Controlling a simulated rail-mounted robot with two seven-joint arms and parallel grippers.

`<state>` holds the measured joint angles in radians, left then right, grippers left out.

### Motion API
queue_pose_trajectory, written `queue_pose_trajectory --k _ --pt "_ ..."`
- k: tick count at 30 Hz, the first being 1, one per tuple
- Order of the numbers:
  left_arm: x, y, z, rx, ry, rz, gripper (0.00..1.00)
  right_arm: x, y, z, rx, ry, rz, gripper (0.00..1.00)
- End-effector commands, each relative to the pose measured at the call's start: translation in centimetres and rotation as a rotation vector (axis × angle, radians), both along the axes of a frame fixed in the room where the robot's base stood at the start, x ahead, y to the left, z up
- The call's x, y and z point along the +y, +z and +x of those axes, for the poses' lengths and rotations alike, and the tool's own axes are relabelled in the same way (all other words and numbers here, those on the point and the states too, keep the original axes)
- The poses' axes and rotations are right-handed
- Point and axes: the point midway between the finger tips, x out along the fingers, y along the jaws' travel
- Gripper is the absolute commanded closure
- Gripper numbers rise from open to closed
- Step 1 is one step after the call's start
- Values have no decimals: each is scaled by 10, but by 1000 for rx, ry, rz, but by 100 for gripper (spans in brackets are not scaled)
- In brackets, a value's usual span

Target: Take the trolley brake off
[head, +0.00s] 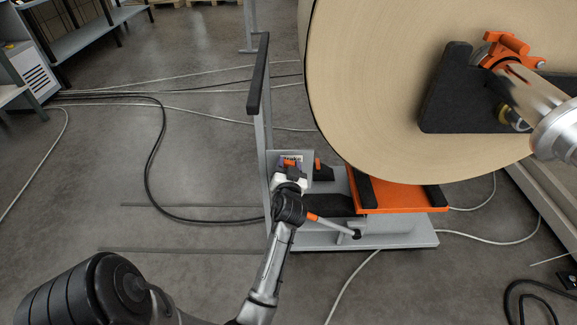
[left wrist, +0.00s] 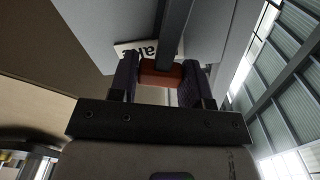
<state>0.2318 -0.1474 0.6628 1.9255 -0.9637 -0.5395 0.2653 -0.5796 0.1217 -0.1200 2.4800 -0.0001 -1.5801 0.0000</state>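The trolley (head: 400,238) stands in the middle of the head view, with a tall grey post and black push bar (head: 259,75) on its left. A grey plate on it bears a partly hidden label reading "brake" (head: 291,159), which also shows in the left wrist view (left wrist: 135,47). My left gripper (head: 290,168) is at this plate. In the left wrist view, an orange brake handle (left wrist: 160,73) on a grey lever (left wrist: 173,30) fills the gap between my left finger pads (left wrist: 160,84). The gripper looks shut on it. My right gripper is not in view.
A large kraft roll (head: 390,90) hangs over the trolley's orange deck (head: 400,196). An orange-tipped lever (head: 330,224) sits low at the trolley's front. Cables (head: 150,165) cross the floor at left. A bench (head: 95,38) stands back left.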

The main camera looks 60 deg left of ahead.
Motion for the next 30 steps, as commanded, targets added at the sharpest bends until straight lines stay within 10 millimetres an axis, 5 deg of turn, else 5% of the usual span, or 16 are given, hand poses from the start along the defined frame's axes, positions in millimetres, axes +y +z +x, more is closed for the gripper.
queue_pose_trajectory --k 7,17,30 --pt "0 0 0 0 0 0 32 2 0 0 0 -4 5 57" --pt "-1 -2 3 31 -1 17 32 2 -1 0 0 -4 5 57" --pt "-30 -42 51 640 -16 345 32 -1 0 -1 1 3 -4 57"
